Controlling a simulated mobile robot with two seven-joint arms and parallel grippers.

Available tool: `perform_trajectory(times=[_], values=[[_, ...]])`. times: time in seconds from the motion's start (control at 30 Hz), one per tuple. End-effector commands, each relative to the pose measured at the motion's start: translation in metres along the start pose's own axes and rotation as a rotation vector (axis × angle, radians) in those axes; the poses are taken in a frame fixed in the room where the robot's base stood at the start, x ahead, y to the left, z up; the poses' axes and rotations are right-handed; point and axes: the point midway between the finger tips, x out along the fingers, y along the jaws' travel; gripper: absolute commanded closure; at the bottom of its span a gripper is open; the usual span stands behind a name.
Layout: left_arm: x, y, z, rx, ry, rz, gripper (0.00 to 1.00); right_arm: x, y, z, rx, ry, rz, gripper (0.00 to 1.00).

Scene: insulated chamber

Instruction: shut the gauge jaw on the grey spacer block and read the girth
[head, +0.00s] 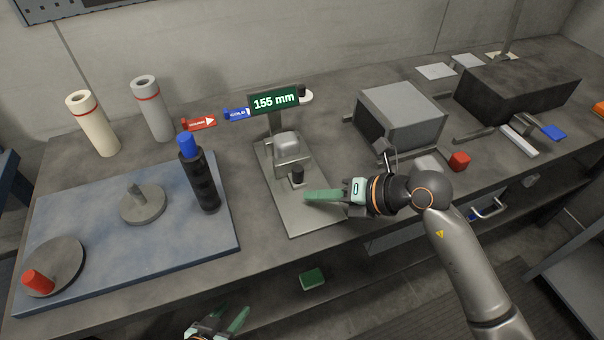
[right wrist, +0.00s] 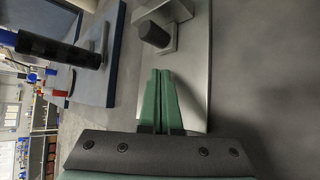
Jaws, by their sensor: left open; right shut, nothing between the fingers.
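The gauge stands mid-bench, with a pale base plate (head: 309,215), an upright post and a green display (head: 274,101) reading 155 mm. A black knob (head: 298,175) sits on its lower jaw part; the knob also shows in the right wrist view (right wrist: 154,34). A rounded grey block (head: 287,144) is at the post behind the knob; I cannot tell if it is the spacer block or part of the gauge. My right gripper (head: 308,196) is shut and empty over the plate, just in front of the knob, apart from it. My left gripper (head: 222,320) is open and empty, low before the bench.
A green block (head: 312,278) lies on the lower shelf.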

Motion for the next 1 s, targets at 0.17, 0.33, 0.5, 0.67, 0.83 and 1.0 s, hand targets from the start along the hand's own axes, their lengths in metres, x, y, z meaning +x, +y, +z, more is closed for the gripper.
perform_trajectory(times=[0.17,0.33,0.5,0.67,0.83,1.0], values=[[-0.007,0.001,-0.007,0.0,0.0,0.0,0.5,-0.009,0.004,-0.004,0.001,0.0,-0.001,1.0],[-0.015,0.002,-0.016,0.0,-0.001,0.0,0.5,-0.023,0.009,-0.014,0.001,0.002,-0.001,1.0],[-0.022,0.003,-0.022,-0.001,-0.003,0.001,0.5,-0.036,0.013,-0.024,0.002,0.001,-0.001,1.0],[-0.025,0.003,-0.024,-0.001,-0.005,0.001,0.5,-0.042,0.015,-0.03,0.001,0.002,-0.001,1.0],[-0.025,0.003,-0.023,-0.002,-0.006,0.001,0.5,-0.042,0.014,-0.031,0.0,0.0,0.0,1.0],[-0.025,0.003,-0.023,-0.002,-0.006,0.001,0.5,-0.042,0.014,-0.03,0.0,0.0,0.0,1.0]])
